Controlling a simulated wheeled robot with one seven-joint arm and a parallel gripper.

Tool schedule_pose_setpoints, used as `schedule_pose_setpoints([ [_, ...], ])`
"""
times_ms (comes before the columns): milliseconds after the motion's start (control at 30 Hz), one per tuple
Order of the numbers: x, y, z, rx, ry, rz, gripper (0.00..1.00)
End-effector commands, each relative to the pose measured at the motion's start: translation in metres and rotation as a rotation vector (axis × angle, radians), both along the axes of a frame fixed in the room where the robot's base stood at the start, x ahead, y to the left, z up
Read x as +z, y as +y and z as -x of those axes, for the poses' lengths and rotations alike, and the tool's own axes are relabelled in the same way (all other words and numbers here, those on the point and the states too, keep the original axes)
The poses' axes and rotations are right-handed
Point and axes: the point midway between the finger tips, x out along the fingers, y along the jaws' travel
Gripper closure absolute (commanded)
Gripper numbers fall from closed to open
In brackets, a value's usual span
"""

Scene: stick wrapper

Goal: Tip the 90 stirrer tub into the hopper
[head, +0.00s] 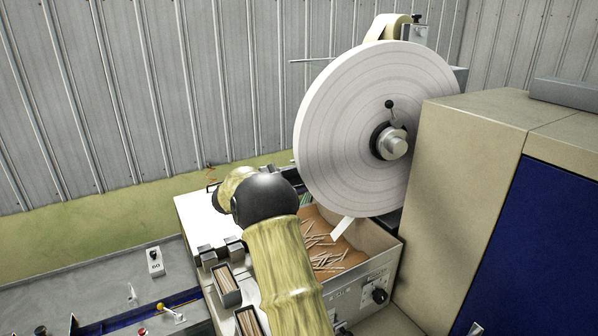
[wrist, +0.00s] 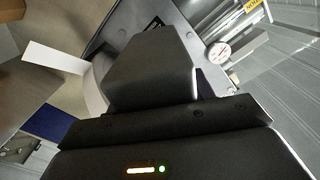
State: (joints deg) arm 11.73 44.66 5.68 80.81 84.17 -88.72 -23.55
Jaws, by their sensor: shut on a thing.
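The hopper (head: 372,278) is an open metal-fronted box with loose wooden sticks (head: 325,250) inside, under the big white reel. My arm crosses in front of it in the head view and hides my gripper there. In the wrist view my gripper (wrist: 150,72) shows as a dark block over its wide dark body. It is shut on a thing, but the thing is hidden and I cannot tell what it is. I can make out no label reading 90. Two narrow holders with sticks (head: 226,284) stand left of my arm.
The large white paper reel (head: 340,130) hangs over the hopper, with a paper tail (head: 342,228) dangling into it. A beige cabinet (head: 470,190) closes off the right.

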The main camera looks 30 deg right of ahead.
Motion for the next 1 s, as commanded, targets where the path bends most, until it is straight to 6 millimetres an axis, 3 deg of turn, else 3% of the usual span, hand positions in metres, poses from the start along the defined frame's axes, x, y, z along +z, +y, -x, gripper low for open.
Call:
schedule_pose_setpoints([
  [267,0.0051,-0.0003,-0.0012,0.000,0.157,-0.009,0.71],
  [600,0.0011,-0.0003,-0.0043,0.000,0.474,-0.028,0.71],
  [1000,0.0013,-0.0008,-0.0047,-0.001,0.546,-0.032,0.71],
])
